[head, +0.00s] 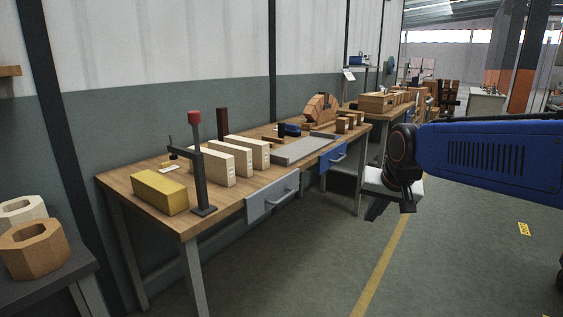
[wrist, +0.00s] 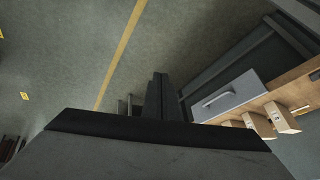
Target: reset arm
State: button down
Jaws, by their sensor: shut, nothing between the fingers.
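My gripper (head: 376,212) hangs at the end of my blue arm in the head view, to the right of the workbench and over the floor. In the wrist view its fingers (wrist: 160,97) are together, with nothing between them. It is apart from the bench and touches nothing that I can see.
The wooden workbench (head: 134,181) carries a yellow block (head: 160,192), several pale blocks (head: 231,159), a dark clamp stand (head: 199,170) and a grey tray (head: 303,150). A grey drawer (wrist: 229,97) faces the aisle. The floor (head: 440,262) right of the bench is clear.

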jog(key=s+d+f+n, duration=0.1)
jog(key=s+f, duration=0.4)
jog(key=s, duration=0.7)
jog(key=s+d+f+n+g, duration=0.1)
jog(key=s+d+f, duration=0.3)
jog(key=s, duration=0.9)
jog(key=shift+d+f+n+h, duration=0.3)
jog(key=shift+f+n+h, duration=0.1)
jog(key=shift+f, duration=0.35)
